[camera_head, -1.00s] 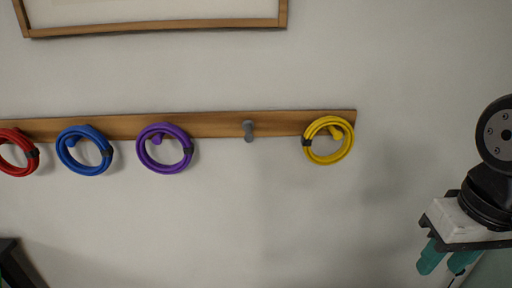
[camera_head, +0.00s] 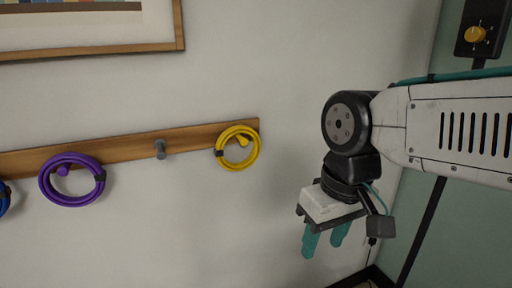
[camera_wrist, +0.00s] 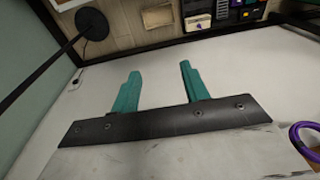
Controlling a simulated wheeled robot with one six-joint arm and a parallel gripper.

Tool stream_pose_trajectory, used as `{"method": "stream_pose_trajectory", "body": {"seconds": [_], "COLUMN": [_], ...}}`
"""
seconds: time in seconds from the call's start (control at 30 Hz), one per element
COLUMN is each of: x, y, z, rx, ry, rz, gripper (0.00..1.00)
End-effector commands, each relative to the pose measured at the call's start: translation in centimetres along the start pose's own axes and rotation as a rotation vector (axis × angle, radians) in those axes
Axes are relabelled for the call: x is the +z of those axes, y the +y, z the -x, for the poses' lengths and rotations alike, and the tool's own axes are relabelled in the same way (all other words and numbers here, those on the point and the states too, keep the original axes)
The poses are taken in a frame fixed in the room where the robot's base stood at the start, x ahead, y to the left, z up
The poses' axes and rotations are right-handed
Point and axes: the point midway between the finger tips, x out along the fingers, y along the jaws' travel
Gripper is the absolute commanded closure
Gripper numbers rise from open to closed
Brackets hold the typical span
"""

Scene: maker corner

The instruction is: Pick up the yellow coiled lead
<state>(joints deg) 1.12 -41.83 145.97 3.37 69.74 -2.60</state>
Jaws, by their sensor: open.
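The yellow coiled lead (camera_head: 222,163) hangs from a yellow peg at the right end of a wooden rail on the wall, with a dark band on its left side. My gripper (camera_head: 325,246) is to the right of the lead and lower in the head view, apart from it. Its two teal fingers point down and are spread, with nothing between them. In the wrist view the open gripper (camera_wrist: 160,84) shows both fingers apart and empty. The yellow lead does not show in the wrist view.
The wooden rail (camera_head: 120,152) also carries a bare grey peg (camera_head: 160,149) and a purple coiled lead (camera_head: 45,185); a blue one shows at the left edge. A picture frame (camera_head: 95,52) hangs above. A dark pole (camera_head: 420,232) stands at the right.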

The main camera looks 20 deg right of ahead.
Motion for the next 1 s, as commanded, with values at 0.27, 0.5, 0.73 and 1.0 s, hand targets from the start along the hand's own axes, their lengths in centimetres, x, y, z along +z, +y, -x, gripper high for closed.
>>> {"method": "stream_pose_trajectory", "body": {"seconds": [0.27,0.5,0.73,1.0], "x": [-10.3,-23.6,-30.2,-32.6], "y": [-4.2,-0.9,4.6,4.6], "z": [-0.7,-1.4,-2.6,-3.9], "rx": [-0.453,-0.748,-0.801,-0.804], "ry": [0.066,0.368,0.578,0.617], "rz": [-0.037,-0.197,-0.329,-0.352], "gripper": [0.55,0.55,0.55,0.55]}}
